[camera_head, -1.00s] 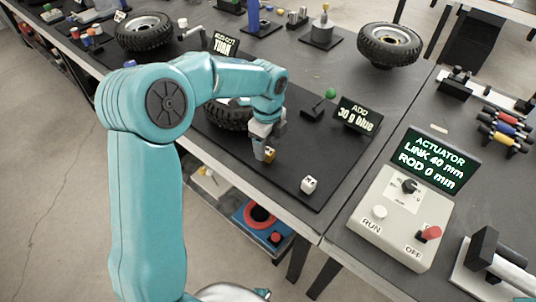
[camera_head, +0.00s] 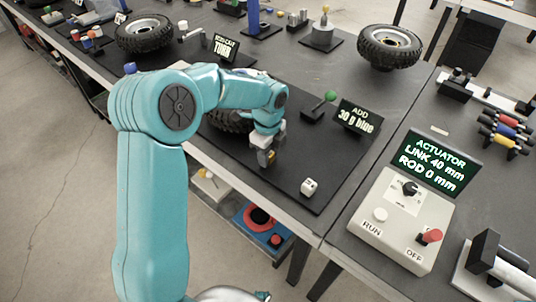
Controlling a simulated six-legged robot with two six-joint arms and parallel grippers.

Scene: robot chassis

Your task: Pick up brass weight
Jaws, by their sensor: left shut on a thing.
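My left gripper (camera_head: 266,156) is at the middle of the view, over the dark mat near the table's front edge. It is shut on the small brass weight (camera_head: 270,157), which shows as a yellowish block at the fingertips. The fingers hide part of the weight. I cannot tell how far it is above the mat. My right gripper is not in view.
A sign reading "ADD 30 g blue" (camera_head: 358,118) and a green-knobbed lever (camera_head: 330,97) stand behind. A tire (camera_head: 232,119) is behind my arm. The actuator control box (camera_head: 400,215) is at the right.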

